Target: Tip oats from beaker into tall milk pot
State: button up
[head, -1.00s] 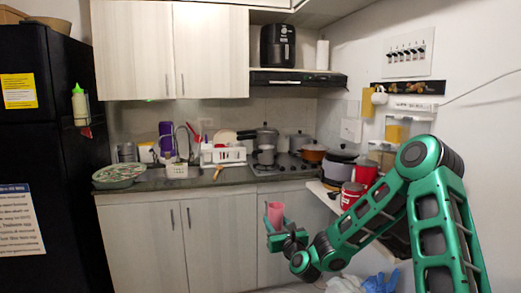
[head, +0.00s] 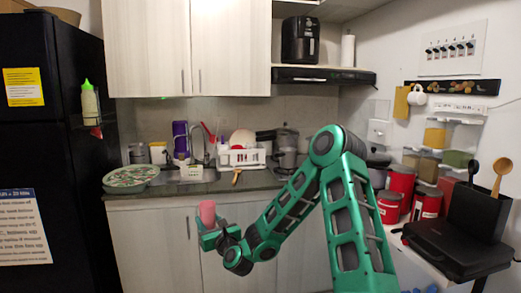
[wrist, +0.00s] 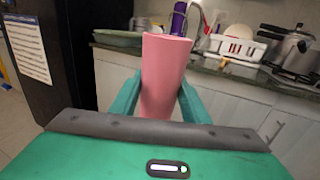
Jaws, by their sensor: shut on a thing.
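A pink beaker (head: 207,212) is held nearly upright by my gripper (head: 209,229), in front of the lower cabinets and below the counter top. In the wrist view the beaker (wrist: 165,72) stands between the two green fingers of my gripper (wrist: 162,92), which touch its sides. The oats inside cannot be seen. A steel pot with a lid and dark handles (head: 286,141) stands at the stove, partly behind my arm; it also shows in the wrist view (wrist: 291,47). I cannot tell which pot is the tall milk pot.
The counter (head: 185,188) holds a patterned round tray (head: 130,177), a purple bottle (head: 180,140) and a white dish rack (head: 241,159). Red canisters (head: 401,184) and a black case (head: 455,246) stand on the right. A black fridge (head: 55,130) bounds the left.

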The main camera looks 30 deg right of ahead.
aim_at(288, 155)
jog(key=z, duration=0.2)
jog(key=i, duration=1)
jog(key=z, duration=0.55)
